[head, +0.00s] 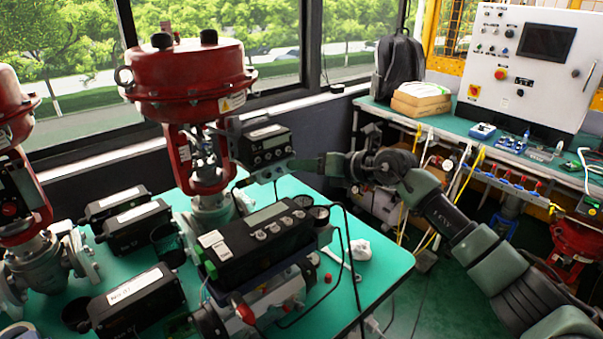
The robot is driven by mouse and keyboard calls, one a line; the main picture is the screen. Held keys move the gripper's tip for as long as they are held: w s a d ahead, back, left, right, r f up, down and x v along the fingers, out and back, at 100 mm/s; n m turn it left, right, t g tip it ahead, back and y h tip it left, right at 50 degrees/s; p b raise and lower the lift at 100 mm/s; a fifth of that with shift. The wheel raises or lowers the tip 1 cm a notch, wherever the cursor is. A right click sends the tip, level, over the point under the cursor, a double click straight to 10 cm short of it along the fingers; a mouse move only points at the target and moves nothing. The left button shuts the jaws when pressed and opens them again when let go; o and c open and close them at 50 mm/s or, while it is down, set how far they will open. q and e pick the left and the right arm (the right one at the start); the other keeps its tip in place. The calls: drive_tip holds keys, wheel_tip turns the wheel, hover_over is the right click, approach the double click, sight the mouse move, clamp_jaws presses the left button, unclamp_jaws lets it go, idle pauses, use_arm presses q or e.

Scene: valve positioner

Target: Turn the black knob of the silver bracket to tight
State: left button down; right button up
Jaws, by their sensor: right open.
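A silver bracket (268,173) sits under a dark valve positioner (266,146) beside the stem of the large red-topped valve. My right gripper (294,165) reaches in from the right, pointing left, with its fingertips close to the right end of the bracket. It is open. I cannot tell whether it touches anything there. The black knob is not clearly made out; it is small or hidden around the fingertips. My left gripper is not in view.
The green table (375,262) holds a large black positioner (255,238) with gauges and cables, more black units at left, and a white crumpled thing (361,250). A second red valve (20,190) stands at left. A workbench with a control panel (530,65) is behind at right.

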drive_tip(key=shift+x, duration=0.85)
clamp_jaws()
drive_tip(key=shift+w+d+f+m+g+y, duration=0.1)
drive_tip(key=shift+f+m+g+y, duration=0.1)
drive_tip(key=shift+m+y, duration=0.8)
drive_tip(key=shift+d+f+m+g+y, duration=0.15)
drive_tip(key=shift+m+y, duration=0.25)
drive_tip(key=shift+m, duration=1.1)
drive_tip(key=shift+a+r, duration=0.1)
